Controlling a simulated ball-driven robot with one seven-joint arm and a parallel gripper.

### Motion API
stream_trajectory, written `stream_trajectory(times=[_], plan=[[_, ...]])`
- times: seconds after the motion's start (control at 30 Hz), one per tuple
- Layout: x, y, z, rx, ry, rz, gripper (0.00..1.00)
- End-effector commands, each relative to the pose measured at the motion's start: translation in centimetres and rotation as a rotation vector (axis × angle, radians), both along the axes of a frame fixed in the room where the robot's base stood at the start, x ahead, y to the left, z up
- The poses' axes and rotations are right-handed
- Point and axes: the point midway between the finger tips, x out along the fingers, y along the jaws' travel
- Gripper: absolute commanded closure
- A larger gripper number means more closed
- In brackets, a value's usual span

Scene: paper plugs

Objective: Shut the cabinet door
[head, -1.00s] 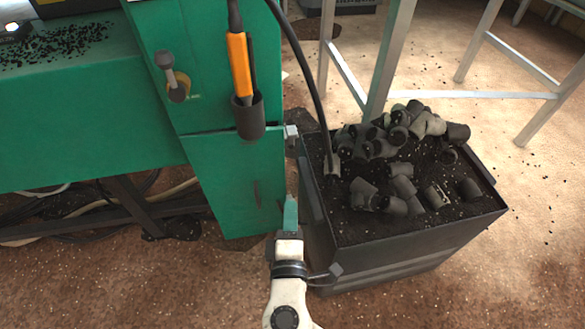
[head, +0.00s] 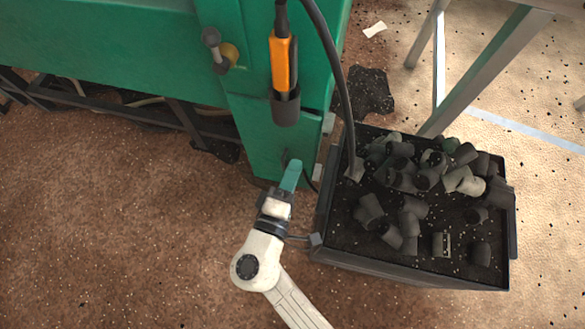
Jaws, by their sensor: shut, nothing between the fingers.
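The green cabinet door (head: 262,137) is the lower panel of the green machine, with grey hinges (head: 328,123) on its right edge. It looks close to in line with the panel above, with a thin dark seam along its top. I cannot tell whether it is fully shut. A dark handle (head: 285,156) on it is partly hidden by my gripper. My gripper (head: 292,170) is shut and empty, its teal fingertips in front of the door's lower right part. I cannot tell whether they touch the door.
A dark bin (head: 410,273) full of grey plugs stands close to the right of my gripper. A black cable (head: 346,90) hangs down into it. An orange-handled tool (head: 283,65) hangs above the door. Brown floor at left front is clear.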

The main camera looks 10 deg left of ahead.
Motion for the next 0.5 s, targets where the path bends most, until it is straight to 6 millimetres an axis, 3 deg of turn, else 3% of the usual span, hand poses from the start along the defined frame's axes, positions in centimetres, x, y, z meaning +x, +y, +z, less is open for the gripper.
stream_trajectory(times=[0.3,0.5], plan=[[6.2,-0.9,0.0,0.001,-0.001,-0.002,1.0],[8.7,-1.2,0.0,0.0,-0.001,-0.001,1.0]])
